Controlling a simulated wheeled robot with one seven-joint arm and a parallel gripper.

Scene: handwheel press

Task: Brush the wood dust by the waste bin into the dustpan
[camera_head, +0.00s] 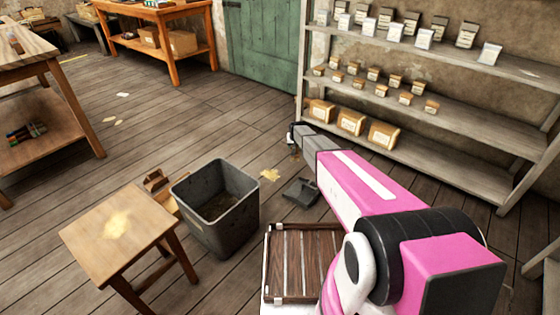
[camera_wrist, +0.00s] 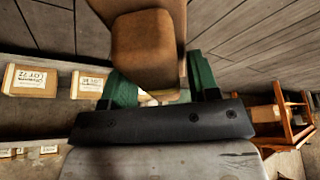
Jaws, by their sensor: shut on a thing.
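The wood dust (camera_head: 270,175) is a small pale yellow patch on the floor, just right of the grey waste bin (camera_head: 212,215). The dark dustpan (camera_head: 301,191) lies on the floor to the right of and nearer than the dust. My gripper (camera_head: 296,138) is beyond the dust, above the floor near the shelving, and partly hidden by my arm. In the wrist view, its green fingers are shut on a brown wooden piece, which looks like the brush (camera_wrist: 147,48). The bristles are not clearly visible.
A stool (camera_head: 150,235) with dust on its seat stands left of the bin. A wooden shelf unit (camera_head: 440,115) with boxes stands along the right. A slatted wooden surface (camera_head: 302,262) is in front. Other pale scraps (camera_head: 110,119) lie farther left; open floor lies behind the bin.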

